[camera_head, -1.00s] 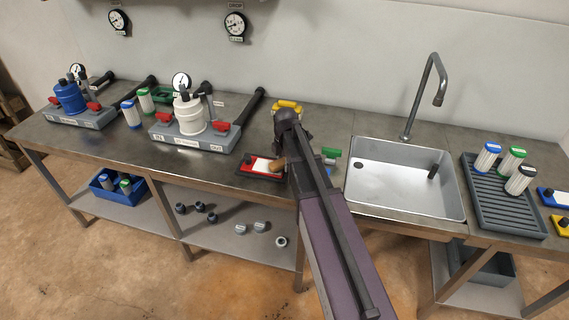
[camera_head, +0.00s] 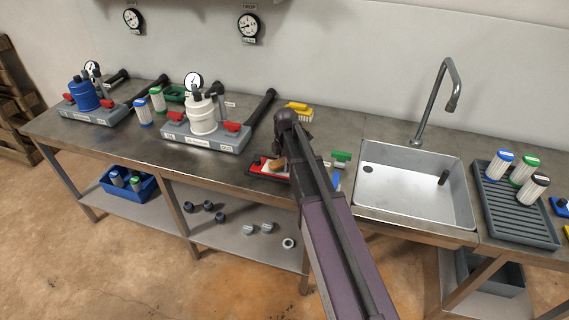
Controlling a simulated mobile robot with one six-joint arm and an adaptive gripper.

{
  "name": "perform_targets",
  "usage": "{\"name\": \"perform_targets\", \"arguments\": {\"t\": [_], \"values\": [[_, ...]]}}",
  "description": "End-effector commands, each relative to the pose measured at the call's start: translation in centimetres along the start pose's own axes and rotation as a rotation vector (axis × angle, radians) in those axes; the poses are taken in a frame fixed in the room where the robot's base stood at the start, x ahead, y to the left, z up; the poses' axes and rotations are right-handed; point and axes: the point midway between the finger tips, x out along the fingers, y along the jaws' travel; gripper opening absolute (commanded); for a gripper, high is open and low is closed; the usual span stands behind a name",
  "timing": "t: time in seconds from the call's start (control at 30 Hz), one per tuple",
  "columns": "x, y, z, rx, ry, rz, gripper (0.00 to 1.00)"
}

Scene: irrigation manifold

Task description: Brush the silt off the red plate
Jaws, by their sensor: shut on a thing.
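The red plate (camera_head: 257,173) lies on the metal bench, left of the sink, with a pale patch on its top. A tan, wooden-looking piece, seemingly the brush (camera_head: 277,164), is over the plate, its lower end hidden or too small to make out. My gripper (camera_head: 287,154) is beside it at the plate's right end, mostly hidden behind my own arm, and holds the brush. I cannot tell whether bristles touch the plate or how much silt is on it.
A grey unit with a white canister (camera_head: 203,118) stands left of the plate. A yellow item (camera_head: 299,107) lies behind my arm, a green one (camera_head: 341,157) to its right. The sink (camera_head: 413,187) and dark drying rack (camera_head: 517,207) are further right.

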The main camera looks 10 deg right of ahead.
Motion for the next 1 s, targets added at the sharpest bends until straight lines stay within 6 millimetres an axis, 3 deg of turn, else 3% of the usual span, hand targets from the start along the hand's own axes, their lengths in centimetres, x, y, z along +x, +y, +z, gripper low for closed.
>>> {"name": "perform_targets", "arguments": {"t": [0.6,1.0], "values": [[0.5,2.4,-2.2,-0.001,0.001,0.001,0.00],[0.5,2.6,-2.5,-0.001,0.002,0.002,0.00]]}}
